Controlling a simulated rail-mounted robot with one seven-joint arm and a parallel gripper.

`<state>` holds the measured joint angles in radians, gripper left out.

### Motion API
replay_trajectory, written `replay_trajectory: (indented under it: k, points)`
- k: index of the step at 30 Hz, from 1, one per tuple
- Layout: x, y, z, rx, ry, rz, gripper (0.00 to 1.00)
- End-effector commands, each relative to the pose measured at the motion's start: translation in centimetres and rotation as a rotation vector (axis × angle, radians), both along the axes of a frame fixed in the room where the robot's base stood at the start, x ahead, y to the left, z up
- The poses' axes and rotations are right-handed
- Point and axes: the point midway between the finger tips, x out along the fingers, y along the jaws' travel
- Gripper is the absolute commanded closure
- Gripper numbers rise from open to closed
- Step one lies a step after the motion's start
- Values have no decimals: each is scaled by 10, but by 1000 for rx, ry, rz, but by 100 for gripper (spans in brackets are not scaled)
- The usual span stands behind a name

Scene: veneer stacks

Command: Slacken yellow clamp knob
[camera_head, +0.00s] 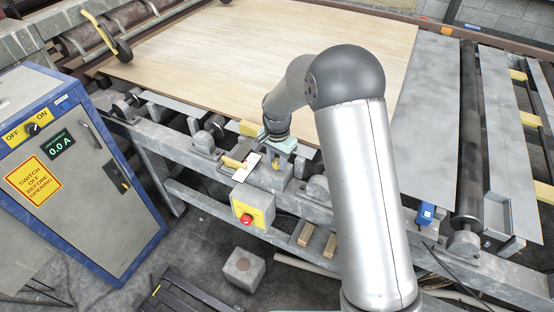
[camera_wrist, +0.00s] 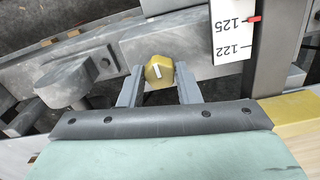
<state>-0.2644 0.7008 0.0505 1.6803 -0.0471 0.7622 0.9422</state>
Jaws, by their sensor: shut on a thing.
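The yellow clamp knob (camera_wrist: 158,65) has a faceted face with a white line on it, slightly tilted. It sits in front of a grey metal block in the wrist view. My gripper (camera_wrist: 159,74) is shut on it, with one grey finger on each side. In the head view my gripper (camera_head: 279,150) is down at the near edge of the machine frame, and the knob there is too small to make out surely. A white scale (camera_wrist: 232,38) marked 125 and 122 stands right of the knob, with a red pointer near 125.
A large veneer sheet (camera_head: 260,45) lies behind my gripper. A yellow box with a red button (camera_head: 247,218) is mounted below it on the frame (camera_head: 200,180). A blue-edged cabinet (camera_head: 90,210) reading 0.0 A stands at left. A concrete block (camera_head: 243,272) sits on the floor.

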Motion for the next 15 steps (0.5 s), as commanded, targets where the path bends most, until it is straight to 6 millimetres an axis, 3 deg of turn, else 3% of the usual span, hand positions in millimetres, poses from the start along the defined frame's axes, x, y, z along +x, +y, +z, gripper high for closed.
replay_trajectory:
  k: [15]
  points:
    - [1, 0, -2, 1, -3, 423, 93]
